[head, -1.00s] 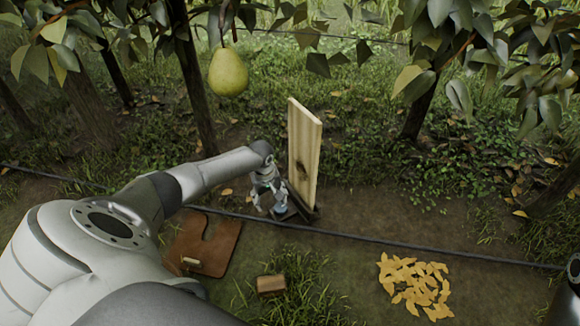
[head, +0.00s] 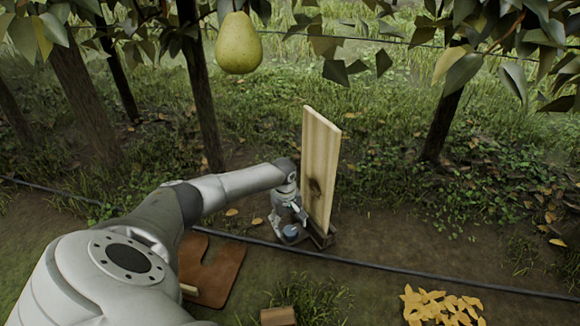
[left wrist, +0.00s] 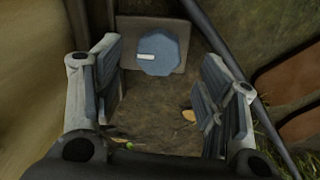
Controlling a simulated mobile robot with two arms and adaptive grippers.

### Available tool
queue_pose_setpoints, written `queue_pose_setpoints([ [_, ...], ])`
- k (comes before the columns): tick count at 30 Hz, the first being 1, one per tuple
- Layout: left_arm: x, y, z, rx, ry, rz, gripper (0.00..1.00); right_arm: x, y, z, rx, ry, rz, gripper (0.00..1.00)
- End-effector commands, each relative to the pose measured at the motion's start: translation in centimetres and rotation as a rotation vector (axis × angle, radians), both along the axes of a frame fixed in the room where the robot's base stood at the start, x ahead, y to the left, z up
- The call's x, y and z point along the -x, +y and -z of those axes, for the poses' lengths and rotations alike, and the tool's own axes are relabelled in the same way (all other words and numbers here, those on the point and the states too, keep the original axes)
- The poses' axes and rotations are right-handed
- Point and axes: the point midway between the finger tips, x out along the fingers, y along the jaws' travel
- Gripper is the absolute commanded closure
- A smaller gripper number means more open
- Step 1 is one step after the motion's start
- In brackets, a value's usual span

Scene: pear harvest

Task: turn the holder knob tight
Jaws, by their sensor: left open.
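The blue faceted knob (head: 291,232) sits low at the left of the dark holder (head: 323,238), which grips the foot of an upright wooden board (head: 321,165). In the left wrist view the knob (left wrist: 170,58) shows a short white mark and stands in front of a flat grey-brown plate (left wrist: 128,30). My left gripper (head: 290,214) is open just above and beside the knob. In the left wrist view the fingers (left wrist: 160,75) are spread wide, with the knob beyond the gap and apart from both. My right gripper is not in view.
A pear (head: 238,43) hangs above left. A brown notched slab (head: 215,270), a small wooden block (head: 278,316) and yellow leaves (head: 440,306) lie on the ground. A dark hose (head: 400,270) crosses the ground in front of the holder. Tree trunks stand behind.

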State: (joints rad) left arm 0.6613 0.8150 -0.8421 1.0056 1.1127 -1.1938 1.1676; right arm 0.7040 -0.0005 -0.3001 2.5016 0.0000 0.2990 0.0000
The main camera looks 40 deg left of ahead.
Motion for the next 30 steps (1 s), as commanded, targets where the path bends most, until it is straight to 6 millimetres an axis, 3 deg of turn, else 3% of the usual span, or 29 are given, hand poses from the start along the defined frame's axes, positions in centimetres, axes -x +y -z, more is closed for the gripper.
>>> queue_pose_setpoints([
  [1,-0.1,-0.1,1.4,0.001,-0.002,0.000,0.35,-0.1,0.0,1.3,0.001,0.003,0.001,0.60],
  [3,-0.2,-0.1,2.2,0.001,-0.002,0.001,0.35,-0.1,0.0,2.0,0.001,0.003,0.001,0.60],
  [9,-0.3,-0.1,3.9,0.001,-0.002,0.001,0.35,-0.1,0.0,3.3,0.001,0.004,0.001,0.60],
  [22,-0.4,-0.2,4.3,0.001,-0.002,0.001,0.35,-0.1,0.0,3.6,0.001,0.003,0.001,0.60],
  [30,-0.3,-0.2,4.3,0.001,-0.002,0.001,0.67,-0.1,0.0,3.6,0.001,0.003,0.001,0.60],
])
